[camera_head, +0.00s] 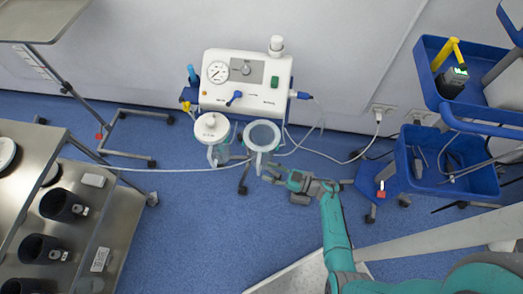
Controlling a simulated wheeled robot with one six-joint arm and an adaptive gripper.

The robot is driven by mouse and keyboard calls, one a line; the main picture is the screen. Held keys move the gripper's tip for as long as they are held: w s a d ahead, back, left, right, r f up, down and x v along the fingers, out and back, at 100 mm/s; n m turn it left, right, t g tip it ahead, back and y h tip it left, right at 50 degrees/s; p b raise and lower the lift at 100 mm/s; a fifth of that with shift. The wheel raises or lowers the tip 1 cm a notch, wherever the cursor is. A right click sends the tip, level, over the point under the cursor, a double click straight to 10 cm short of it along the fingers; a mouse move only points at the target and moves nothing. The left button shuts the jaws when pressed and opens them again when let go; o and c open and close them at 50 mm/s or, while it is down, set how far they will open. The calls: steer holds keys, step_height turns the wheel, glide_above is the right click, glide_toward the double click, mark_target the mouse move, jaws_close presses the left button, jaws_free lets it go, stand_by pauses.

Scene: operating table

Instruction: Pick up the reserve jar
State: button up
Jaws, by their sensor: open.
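Two clear jars hang side by side below the white suction unit (245,82). The left jar (213,130) has a white lid with a knob. The right jar (262,137) shows a pale ring-shaped rim and a see-through body. No label tells which is the reserve jar. My gripper (268,173) is open, just below and slightly right of the right jar's lower end. It is very near that jar; whether they touch cannot be told. Nothing shows between the fingers.
A tube (165,169) runs left from the jars, and a cable (335,158) runs right to the wall socket. A steel table (125,235) with black cups stands left. A blue cart (440,190) stands right. The blue floor (210,235) below the jars is clear.

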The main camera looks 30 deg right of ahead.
mark_target(258, 168)
steer(key=shift+x, duration=2.6)
steer(key=shift+w+f, duration=0.1)
steer(key=shift+f, duration=0.05)
jaws_close()
